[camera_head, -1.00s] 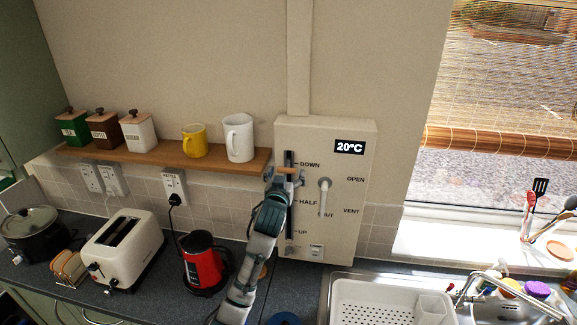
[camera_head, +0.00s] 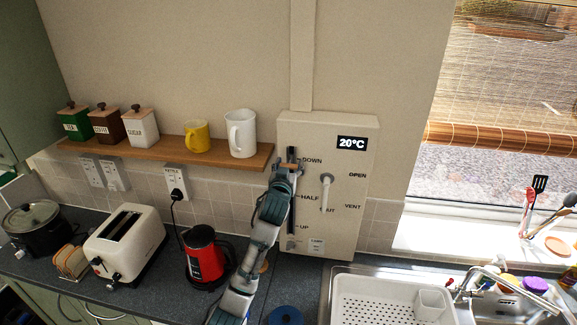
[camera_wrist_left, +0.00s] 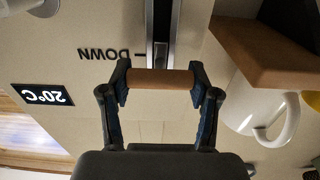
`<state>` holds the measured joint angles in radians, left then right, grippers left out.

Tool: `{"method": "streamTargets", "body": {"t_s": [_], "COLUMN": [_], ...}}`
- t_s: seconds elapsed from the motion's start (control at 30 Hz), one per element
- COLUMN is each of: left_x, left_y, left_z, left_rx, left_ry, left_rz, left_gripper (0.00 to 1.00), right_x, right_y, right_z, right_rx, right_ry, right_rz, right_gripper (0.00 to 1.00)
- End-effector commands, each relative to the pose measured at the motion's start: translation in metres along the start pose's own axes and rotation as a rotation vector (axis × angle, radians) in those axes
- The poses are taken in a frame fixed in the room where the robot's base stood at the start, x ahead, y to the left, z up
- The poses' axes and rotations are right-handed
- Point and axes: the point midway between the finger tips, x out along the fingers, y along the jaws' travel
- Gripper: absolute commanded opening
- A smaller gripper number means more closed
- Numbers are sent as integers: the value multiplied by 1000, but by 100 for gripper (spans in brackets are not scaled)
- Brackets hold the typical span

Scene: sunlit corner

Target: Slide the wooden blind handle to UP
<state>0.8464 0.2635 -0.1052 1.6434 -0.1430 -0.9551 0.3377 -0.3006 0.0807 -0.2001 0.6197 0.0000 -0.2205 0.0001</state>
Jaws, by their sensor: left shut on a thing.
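The wooden blind handle (camera_head: 291,166) is a short horizontal bar on a dark vertical slot (camera_head: 292,215) in the beige wall panel. It stands near the slot's top, about level with the DOWN label; HALF is lower and UP (camera_head: 303,227) is near the bottom. My left gripper (camera_head: 287,167) is at the handle. In the left wrist view, its two fingers are closed on the ends of the bar (camera_wrist_left: 160,79), and the DOWN label (camera_wrist_left: 110,54) appears upside down beside it. My left arm covers part of the panel's lower left. My right gripper is not in view.
A white lever (camera_head: 326,190) is on the panel just right of the slot. A wooden shelf (camera_head: 150,155) with mugs and canisters ends close left of my gripper. A red kettle (camera_head: 205,257) and a toaster stand on the counter below; a sink is at lower right.

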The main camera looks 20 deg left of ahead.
Motion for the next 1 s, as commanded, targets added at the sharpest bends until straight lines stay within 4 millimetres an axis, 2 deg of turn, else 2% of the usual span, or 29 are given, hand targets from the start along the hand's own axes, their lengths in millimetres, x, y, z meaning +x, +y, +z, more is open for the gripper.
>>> {"method": "streamTargets", "body": {"t_s": [0.17,0.27,0.37,0.7,0.9,1.0], "left_x": [1,1,1,1,1,0], "left_y": [-2,-2,-1,-1,-2,-2], "left_z": [21,43,72,190,248,270], "left_rx": [0,1,0,0,1,1], "left_ry": [-7,-9,-12,-15,-11,-10], "left_rz": [-5,-5,-4,-4,-4,-5], "left_gripper": [0,0,0,0,0,0], "right_x": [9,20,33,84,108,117], "right_y": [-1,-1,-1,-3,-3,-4], "right_z": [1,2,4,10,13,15], "right_rx": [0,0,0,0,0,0], "right_ry": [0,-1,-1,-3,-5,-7], "right_rz": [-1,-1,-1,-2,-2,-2], "right_gripper": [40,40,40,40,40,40]}}
